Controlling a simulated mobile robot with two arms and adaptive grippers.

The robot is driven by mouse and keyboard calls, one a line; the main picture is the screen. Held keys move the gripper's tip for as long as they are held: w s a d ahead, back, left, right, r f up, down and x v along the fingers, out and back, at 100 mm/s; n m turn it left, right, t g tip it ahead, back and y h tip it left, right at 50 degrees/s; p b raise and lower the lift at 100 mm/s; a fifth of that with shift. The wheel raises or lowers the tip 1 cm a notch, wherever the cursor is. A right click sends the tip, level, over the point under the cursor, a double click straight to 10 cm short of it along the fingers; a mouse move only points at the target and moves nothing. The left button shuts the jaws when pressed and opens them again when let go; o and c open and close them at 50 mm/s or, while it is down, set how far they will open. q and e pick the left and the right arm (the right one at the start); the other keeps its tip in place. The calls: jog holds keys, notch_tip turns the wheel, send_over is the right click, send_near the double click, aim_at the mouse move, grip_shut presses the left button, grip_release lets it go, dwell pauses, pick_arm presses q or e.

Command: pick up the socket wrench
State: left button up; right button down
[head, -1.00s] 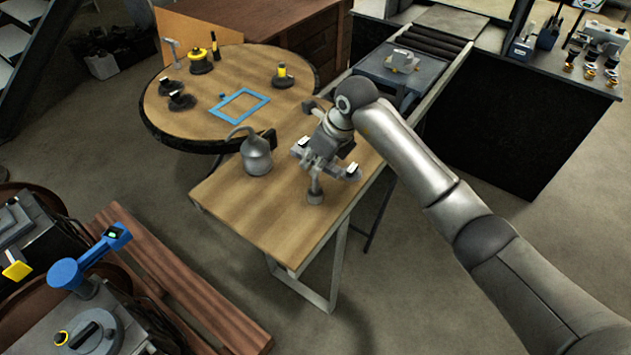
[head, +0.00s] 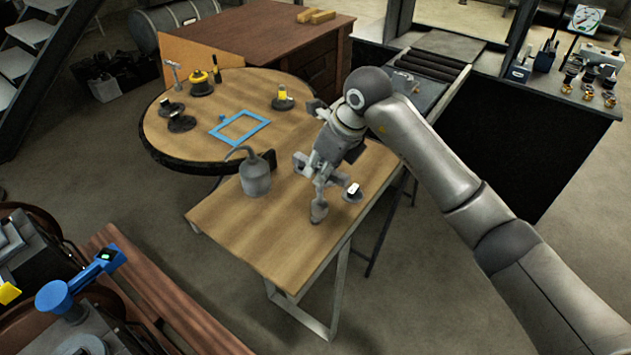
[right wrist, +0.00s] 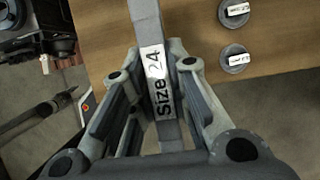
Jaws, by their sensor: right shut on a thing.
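The socket wrench is a grey bar (right wrist: 146,22) with a white "Size 24" label in the right wrist view. It lies between the two fingers of my right gripper (right wrist: 160,120), which is shut on it. In the head view my right gripper (head: 325,180) is over the front part of the wooden table and hides most of the wrench. A grey end piece (head: 318,211) shows just below the gripper. I cannot tell whether the wrench is clear of the table. My left gripper is not in view.
Two round pieces with white labels, an upper one (right wrist: 237,10) and a lower one (right wrist: 235,59), lie beside the wrench. A grey oil can (head: 255,178) stands left of my gripper. A blue frame (head: 240,127) lies on the round table (head: 200,145). The table's front left is clear.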

jog(key=s+d+r+b, duration=0.3)
jog(key=s+d+r, duration=0.3)
jog(key=s+r, duration=0.2)
jog(key=s, duration=0.2)
jog(key=shift+s+b, duration=0.3)
jog(key=shift+b, duration=0.1)
jog(key=shift+d, duration=0.1)
jog(key=c, duration=2)
grip_release()
grip_shut()
jog(key=shift+f, duration=0.1)
